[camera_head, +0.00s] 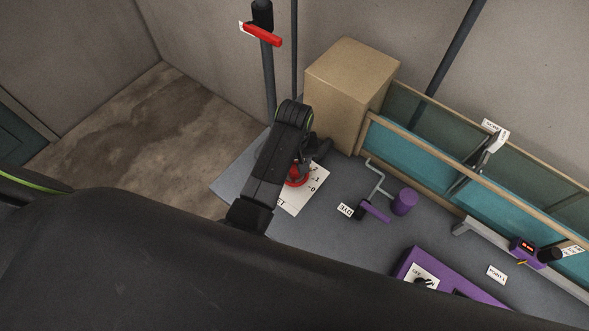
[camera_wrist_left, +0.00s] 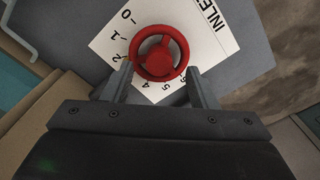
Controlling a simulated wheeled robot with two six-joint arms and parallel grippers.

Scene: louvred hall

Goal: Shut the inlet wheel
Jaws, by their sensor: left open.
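The inlet wheel is a small red handwheel (camera_wrist_left: 160,53) on a white card (camera_wrist_left: 105,45) printed "INLET" with a number scale around it. In the head view the red wheel (camera_head: 298,176) is mostly hidden behind my left gripper (camera_head: 312,158). In the left wrist view my left gripper (camera_wrist_left: 160,85) is open, with one finger on each side of the wheel's near edge. I cannot tell whether the fingers touch the rim. The right gripper is not in view.
A cardboard-coloured box (camera_head: 345,90) stands behind the wheel. Right of it is a long teal tank (camera_head: 440,165). A purple cylinder (camera_head: 404,202) with a bent grey rod and a purple box (camera_head: 440,275) stand on the grey table (camera_head: 330,235). A red lever (camera_head: 262,34) sits on a pipe above.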

